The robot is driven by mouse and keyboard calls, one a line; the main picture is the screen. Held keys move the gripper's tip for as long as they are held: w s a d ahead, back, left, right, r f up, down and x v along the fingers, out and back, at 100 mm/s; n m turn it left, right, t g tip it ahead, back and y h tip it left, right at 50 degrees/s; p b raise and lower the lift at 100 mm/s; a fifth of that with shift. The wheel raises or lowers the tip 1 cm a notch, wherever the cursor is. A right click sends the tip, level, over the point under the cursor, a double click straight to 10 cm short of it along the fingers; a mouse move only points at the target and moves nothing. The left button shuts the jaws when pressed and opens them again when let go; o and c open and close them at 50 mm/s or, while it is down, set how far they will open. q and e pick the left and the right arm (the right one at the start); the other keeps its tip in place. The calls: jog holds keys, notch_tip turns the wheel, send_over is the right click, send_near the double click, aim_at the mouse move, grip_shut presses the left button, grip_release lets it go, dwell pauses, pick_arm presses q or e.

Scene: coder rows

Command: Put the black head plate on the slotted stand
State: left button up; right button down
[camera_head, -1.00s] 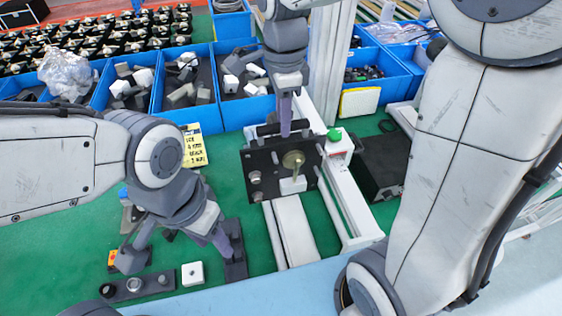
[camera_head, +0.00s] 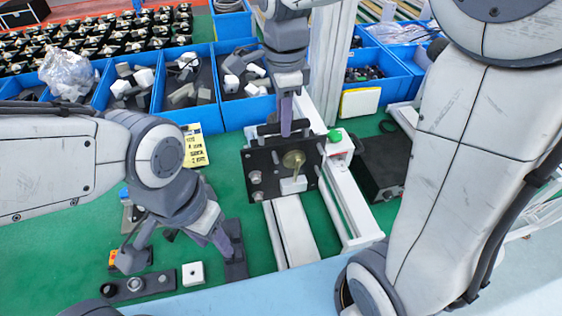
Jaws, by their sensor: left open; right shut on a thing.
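The black head plate (camera_head: 268,178), with a brass disc and several round fittings on its face, is tilted over the white rail frame in the middle of the table. My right gripper (camera_head: 287,128) comes down from the top and is shut on the plate's upper edge. My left gripper (camera_head: 222,245) is open, low at the front left, beside a dark slotted block (camera_head: 236,265) that may be the slotted stand. Its fingertips are partly hidden by the wrist, and I cannot tell whether they touch the block.
Blue bins (camera_head: 181,95) with grey and white parts line the back. A green button box (camera_head: 338,145) and a black box (camera_head: 382,167) stand right of the plate. A white block (camera_head: 193,274) and a dark bar with round fittings (camera_head: 137,287) lie front left.

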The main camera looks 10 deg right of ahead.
jog(key=shift+r+p, duration=2.6)
jog(key=shift+r, duration=0.5)
